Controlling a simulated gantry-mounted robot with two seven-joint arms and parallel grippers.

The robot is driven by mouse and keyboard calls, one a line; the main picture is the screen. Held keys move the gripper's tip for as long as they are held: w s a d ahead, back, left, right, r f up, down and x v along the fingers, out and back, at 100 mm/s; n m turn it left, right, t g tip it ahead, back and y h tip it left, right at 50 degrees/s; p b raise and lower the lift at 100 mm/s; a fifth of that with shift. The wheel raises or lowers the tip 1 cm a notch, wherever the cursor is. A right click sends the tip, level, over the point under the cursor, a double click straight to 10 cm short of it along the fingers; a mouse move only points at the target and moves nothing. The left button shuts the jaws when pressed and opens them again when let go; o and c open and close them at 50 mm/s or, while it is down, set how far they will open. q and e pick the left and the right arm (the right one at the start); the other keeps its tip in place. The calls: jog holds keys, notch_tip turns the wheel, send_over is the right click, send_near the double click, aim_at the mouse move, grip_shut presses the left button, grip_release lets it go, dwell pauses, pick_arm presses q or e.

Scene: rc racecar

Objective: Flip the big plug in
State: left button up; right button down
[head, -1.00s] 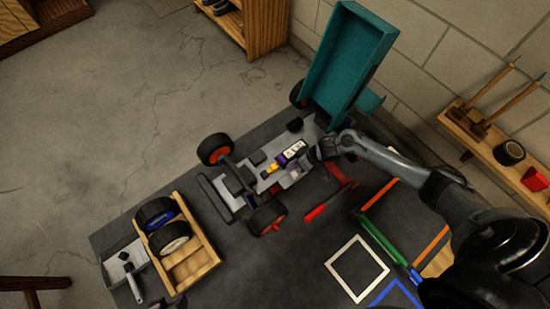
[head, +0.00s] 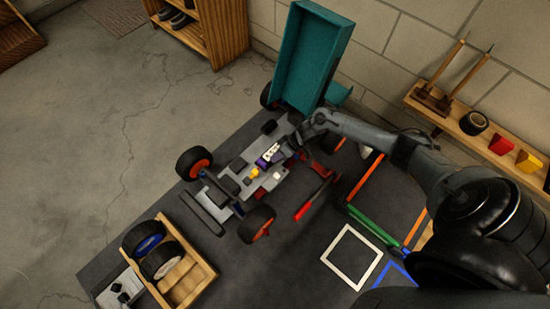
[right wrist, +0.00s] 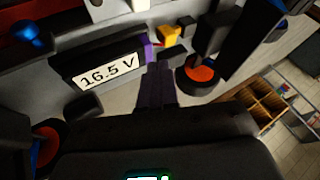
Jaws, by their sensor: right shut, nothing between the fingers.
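The RC car (head: 238,188) sits on the dark work mat with its teal body shell (head: 318,52) raised at the back. A battery with a white "16.5 V" label (right wrist: 107,74) lies in the chassis; its purple end also shows in the head view (head: 264,161). A yellow plug (right wrist: 170,37) is just beyond the battery's purple end, and it also shows in the head view (head: 253,174). I cannot tell whether it is seated. My right gripper (right wrist: 158,70) is shut and empty, with its fingertips beside the battery's purple end, short of the yellow plug. My left gripper is not in view.
A wooden tray (head: 205,270) with spare wheels stands at the front left. A red part (head: 312,200) lies right of the car. White (head: 350,256), green and orange outlines mark the mat at right. A wall shelf (head: 470,128) holds tools and tape.

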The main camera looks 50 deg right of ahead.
aim_at(257, 171)
jog(key=b+x, duration=0.5)
jog(key=x, duration=0.3)
jog(key=shift+a+f, duration=0.1)
